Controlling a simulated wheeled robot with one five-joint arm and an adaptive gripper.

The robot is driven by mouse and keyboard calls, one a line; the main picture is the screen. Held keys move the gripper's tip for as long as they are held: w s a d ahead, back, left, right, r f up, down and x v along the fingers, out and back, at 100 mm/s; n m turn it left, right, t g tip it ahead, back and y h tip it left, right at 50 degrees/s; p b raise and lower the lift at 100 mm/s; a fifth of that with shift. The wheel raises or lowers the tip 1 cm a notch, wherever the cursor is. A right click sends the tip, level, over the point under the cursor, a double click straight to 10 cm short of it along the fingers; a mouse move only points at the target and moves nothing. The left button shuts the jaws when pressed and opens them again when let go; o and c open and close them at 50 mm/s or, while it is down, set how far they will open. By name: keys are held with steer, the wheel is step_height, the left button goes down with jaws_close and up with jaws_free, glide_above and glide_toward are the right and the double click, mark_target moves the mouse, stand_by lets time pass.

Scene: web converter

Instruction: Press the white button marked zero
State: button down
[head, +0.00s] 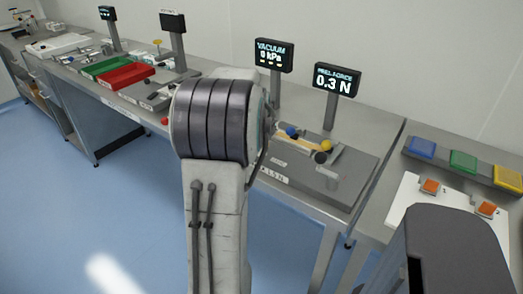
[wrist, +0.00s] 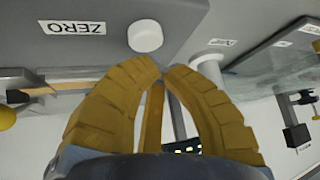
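The white button (wrist: 145,36) is round and stands on a grey surface near the top of the wrist view. A label reading ZERO (wrist: 73,28), upside down in this view, lies just left of it. My gripper (wrist: 164,68) has yellow ribbed fingers; their tips come together just below the button in the picture, with nothing between them. A small gap seems to show between tips and button; I cannot tell the depth. In the head view my arm hides the gripper, and I cannot make out the button.
A pale post (wrist: 208,70) stands right of the fingertips. In the head view, a PEEL FORCE display (head: 337,80) reads 0.3 N and a VACUUM display (head: 273,55) reads 0 kPa. A grey plate (head: 345,178) carries a fixture with coloured knobs. Red and green trays (head: 126,76) lie left.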

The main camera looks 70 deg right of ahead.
steer(key=shift+f+b, duration=0.3)
stand_by(0.6)
steer(key=shift+f, duration=0.15)
steer(key=shift+f+b, duration=0.7)
steer(key=shift+b, duration=0.15)
stand_by(0.9)
steer(key=shift+r, duration=0.15)
stand_by(0.3)
steer(key=shift+r+p, duration=0.8)
steer(key=shift+r, duration=0.2)
steer(key=shift+r+p, duration=1.85)
steer(key=shift+r, duration=0.65)
